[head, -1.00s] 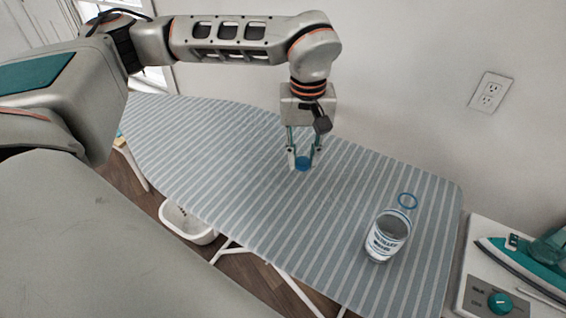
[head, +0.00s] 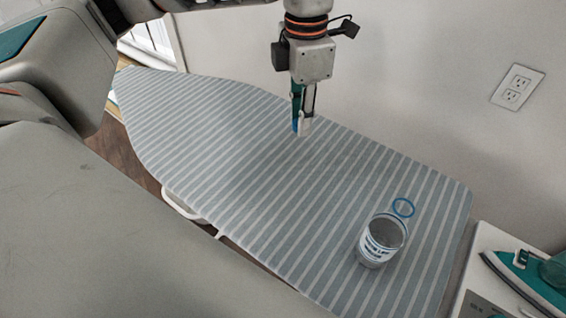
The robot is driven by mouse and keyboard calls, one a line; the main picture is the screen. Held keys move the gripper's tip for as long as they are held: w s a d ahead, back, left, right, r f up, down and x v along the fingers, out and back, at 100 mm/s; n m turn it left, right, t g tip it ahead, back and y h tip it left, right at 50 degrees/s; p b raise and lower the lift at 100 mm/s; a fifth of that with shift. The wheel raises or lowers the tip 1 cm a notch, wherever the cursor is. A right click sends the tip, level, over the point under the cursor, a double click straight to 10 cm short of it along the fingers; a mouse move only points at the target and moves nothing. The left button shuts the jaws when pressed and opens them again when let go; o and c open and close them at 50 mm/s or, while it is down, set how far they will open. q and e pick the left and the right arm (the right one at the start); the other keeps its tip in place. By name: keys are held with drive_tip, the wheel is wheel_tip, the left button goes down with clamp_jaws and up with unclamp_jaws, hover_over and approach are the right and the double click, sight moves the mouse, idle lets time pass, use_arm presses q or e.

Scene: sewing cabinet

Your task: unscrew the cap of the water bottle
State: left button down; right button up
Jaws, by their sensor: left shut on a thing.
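The clear water bottle (head: 381,241) with a printed label stands on the striped ironing board, right of centre. A blue ring (head: 403,207) shows at its upper end; the clear part between is hard to make out. No cap shows on the bottle. My left gripper (head: 302,128) is up and to the left of the bottle, well apart from it, pointing down above the board. It is shut on the blue cap (head: 295,123), which is mostly hidden by the fingers. My right gripper is not in view.
The ironing board (head: 230,150) has wide free room left of the bottle. A teal and white iron (head: 525,280) rests on a white surface at the right. A wall with an outlet (head: 517,87) stands behind. A white bin (head: 180,207) is partly hidden under the board.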

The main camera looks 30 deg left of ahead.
sight(296, 184)
use_arm(q)
drive_tip(key=n, duration=0.1)
drive_tip(key=r+n, duration=0.1)
drive_tip(key=n, duration=0.3)
drive_tip(key=shift+s+d+r, duration=0.2)
drive_tip(key=shift+s, duration=0.1)
drive_tip(key=n, duration=0.2)
drive_tip(key=r+n, duration=0.1)
drive_tip(key=n, duration=0.2)
drive_tip(key=shift+s+d+r+n+b, duration=0.2)
drive_tip(key=shift+s+n+b, duration=0.1)
drive_tip(key=shift+b, duration=0.1)
drive_tip(key=f+n, duration=0.4)
drive_tip(key=f, duration=0.2)
drive_tip(key=s+f+n, duration=0.1)
drive_tip(key=f+n, duration=0.3)
drive_tip(key=f, duration=0.1)
drive_tip(key=f+n, duration=0.3)
drive_tip(key=f, duration=0.3)
drive_tip(key=shift+s+d+f+n, duration=0.25)
drive_tip(key=shift+s+f+n, duration=0.05)
drive_tip(key=shift+s+n, duration=0.1)
drive_tip(key=shift+f+b, duration=0.1)
drive_tip(key=shift+b, duration=0.25)
